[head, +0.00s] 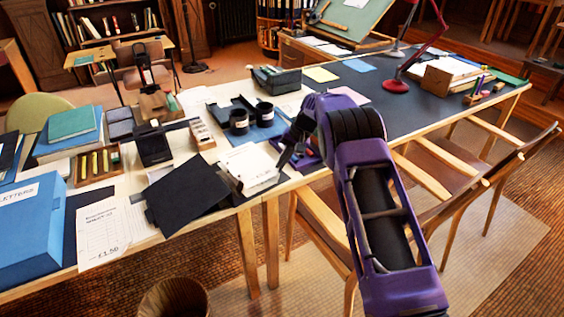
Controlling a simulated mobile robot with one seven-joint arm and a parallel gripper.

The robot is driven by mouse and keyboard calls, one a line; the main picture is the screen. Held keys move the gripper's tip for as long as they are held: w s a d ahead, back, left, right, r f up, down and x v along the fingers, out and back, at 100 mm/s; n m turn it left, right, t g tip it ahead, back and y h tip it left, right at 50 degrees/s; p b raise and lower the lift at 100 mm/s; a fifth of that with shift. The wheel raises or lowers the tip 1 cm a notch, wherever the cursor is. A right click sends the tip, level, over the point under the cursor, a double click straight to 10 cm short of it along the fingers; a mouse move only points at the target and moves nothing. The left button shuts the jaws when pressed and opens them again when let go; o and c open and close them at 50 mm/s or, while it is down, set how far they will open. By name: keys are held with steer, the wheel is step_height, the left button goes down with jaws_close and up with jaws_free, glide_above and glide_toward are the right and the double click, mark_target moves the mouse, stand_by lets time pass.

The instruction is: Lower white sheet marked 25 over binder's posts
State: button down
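A white sheet (248,163) with small print lies at the table's front edge, over a dark flat item; its marking is too small to read as 25. A black open cover (186,196), possibly the binder, lies tilted to its left; no posts can be made out. My gripper (284,158) is at the sheet's right edge, fingers pointing down. My purple forearm and wrist hide much of it, so I cannot tell whether it grips the sheet. Another white sheet (103,231), marked 1.50, lies further left, beside the blue box.
A blue letters box (30,232) stands at the left front. Two black cups (239,121) stand behind the white sheet. A pencil tray (97,165) and a black stand (153,146) are further left. Chairs (440,190) crowd the right front.

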steer(key=c, duration=1)
jaws_free()
steer(key=shift+r, duration=0.15)
steer(key=p+v, duration=0.1)
steer(key=v, duration=1.6)
steer(key=shift+d+r, duration=0.1)
steer(key=shift+w, duration=0.1)
